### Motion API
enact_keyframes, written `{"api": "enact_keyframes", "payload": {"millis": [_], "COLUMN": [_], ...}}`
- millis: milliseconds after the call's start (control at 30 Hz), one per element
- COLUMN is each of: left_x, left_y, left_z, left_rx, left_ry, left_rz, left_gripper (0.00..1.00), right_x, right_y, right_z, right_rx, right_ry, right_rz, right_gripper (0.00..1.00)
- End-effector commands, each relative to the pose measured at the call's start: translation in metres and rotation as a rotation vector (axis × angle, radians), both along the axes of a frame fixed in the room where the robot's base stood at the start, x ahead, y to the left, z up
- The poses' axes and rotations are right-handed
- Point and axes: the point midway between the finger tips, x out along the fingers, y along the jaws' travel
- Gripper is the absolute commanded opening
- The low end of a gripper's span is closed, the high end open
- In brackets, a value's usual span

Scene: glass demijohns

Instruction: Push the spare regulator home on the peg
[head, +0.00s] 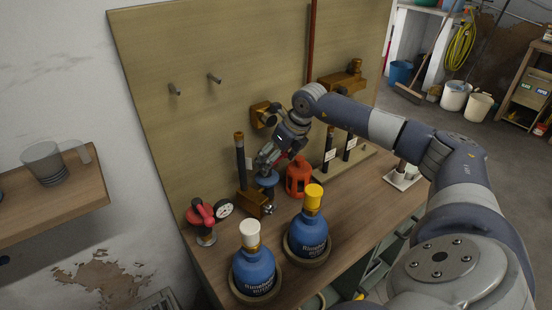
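A red regulator with a round white gauge (205,217) stands at the left end of the workbench. Two bare grey pegs stick out of the upper left of the wooden board, a left peg (175,90) and a right peg (214,79). My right gripper (264,168) points down over the bench, at a dark blue item (267,181) beside a brass block with a dark upright rod (241,160). The fingers are small and partly overlap the blue item, so I cannot tell whether they grip it. Which regulator is the spare is unclear. My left gripper is out of view.
Two blue bottles stand at the bench's front, one with a white cap (254,272) and one with a yellow cap (308,236). An orange-red container (298,178) is right of the gripper. Brass fittings (345,80) are on the board.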

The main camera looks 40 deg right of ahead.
Motion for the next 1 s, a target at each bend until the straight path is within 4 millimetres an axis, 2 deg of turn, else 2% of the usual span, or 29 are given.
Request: {"api": "enact_keyframes", "payload": {"millis": [533, 1000], "left_x": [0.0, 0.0], "left_y": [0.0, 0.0], "left_z": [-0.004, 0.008], "left_rx": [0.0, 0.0], "left_ry": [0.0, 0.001], "left_rz": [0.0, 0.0], "left_gripper": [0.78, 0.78], "right_x": [-0.001, 0.0], "right_y": [0.001, 0.002], "right_z": [-0.008, 0.01], "right_rx": [0.001, 0.002], "right_ry": [0.004, 0.002], "right_rz": [0.002, 0.002], "right_gripper": [0.27, 0.27]}}
